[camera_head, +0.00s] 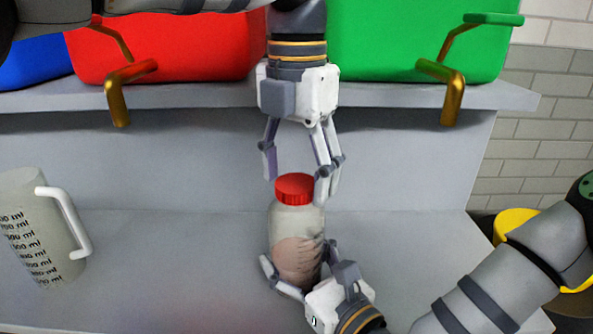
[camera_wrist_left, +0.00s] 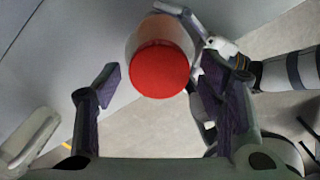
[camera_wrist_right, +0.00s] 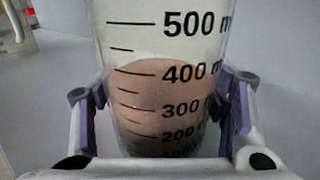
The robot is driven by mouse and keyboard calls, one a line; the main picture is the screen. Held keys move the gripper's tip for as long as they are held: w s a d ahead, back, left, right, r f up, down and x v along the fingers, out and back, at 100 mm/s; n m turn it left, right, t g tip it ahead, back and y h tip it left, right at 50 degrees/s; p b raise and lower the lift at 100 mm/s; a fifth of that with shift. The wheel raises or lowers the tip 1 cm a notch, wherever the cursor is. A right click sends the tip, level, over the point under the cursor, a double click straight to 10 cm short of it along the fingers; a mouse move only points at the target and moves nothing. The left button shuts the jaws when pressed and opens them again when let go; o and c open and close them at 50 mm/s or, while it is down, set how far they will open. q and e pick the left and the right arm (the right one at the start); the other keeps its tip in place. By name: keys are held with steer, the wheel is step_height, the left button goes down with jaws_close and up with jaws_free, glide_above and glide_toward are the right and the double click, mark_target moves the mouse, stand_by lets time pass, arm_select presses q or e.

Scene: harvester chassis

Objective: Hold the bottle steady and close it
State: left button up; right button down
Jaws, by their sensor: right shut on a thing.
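The bottle (camera_head: 297,232) stands upright on the grey counter, clear-walled with a brownish content in its lower part. A red cap (camera_head: 294,188) sits on its top; whether it is tight I cannot tell. In the left wrist view the cap (camera_wrist_left: 159,69) shows from above, beyond the fingers. My right gripper (camera_head: 300,278) is shut on the bottle's lower part, with a finger on each side in the right wrist view (camera_wrist_right: 165,110). My left gripper (camera_head: 297,182) points down over the cap, open, its fingers apart and nothing between them in the left wrist view (camera_wrist_left: 160,95).
A measuring jug (camera_head: 38,230) with a white handle stands on the counter at left. Red (camera_head: 185,45), green (camera_head: 400,45) and blue (camera_head: 32,60) containers stand on the shelf behind, with brass taps (camera_head: 122,95) jutting forward. The counter between jug and bottle is clear.

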arm_select(q)
steer(key=shift+r, duration=0.1)
steer(key=shift+r, duration=2.15)
steer(key=shift+c, duration=0.2)
